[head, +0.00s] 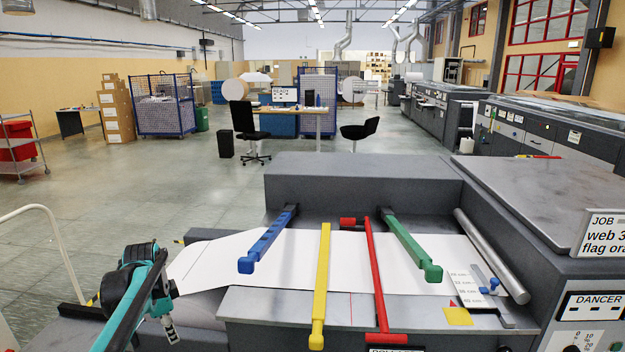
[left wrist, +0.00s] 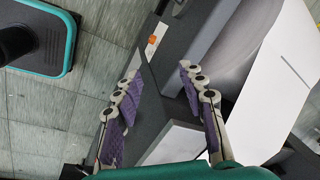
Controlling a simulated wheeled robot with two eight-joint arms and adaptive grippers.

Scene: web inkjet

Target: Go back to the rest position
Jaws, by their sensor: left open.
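My left gripper (head: 169,328) is at the lower left of the head view, over the left end of the grey machine (head: 365,175). In the left wrist view its two purple-padded fingers (left wrist: 157,88) are apart with nothing between them. The white paper web (head: 215,252) lies under and to the right of the gripper. Across the web lie a blue bar (head: 268,240), a yellow bar (head: 322,285), a red bar (head: 376,280) and a green bar (head: 412,242). My right gripper does not show in either view.
A silver roller (head: 490,255) and a small blue-ended part (head: 487,283) sit at the web's right end. A pale curved rail (head: 50,222) stands at the far left. Open floor (head: 110,190) lies behind, with chairs (head: 246,125) and a blue cage (head: 163,105) farther off.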

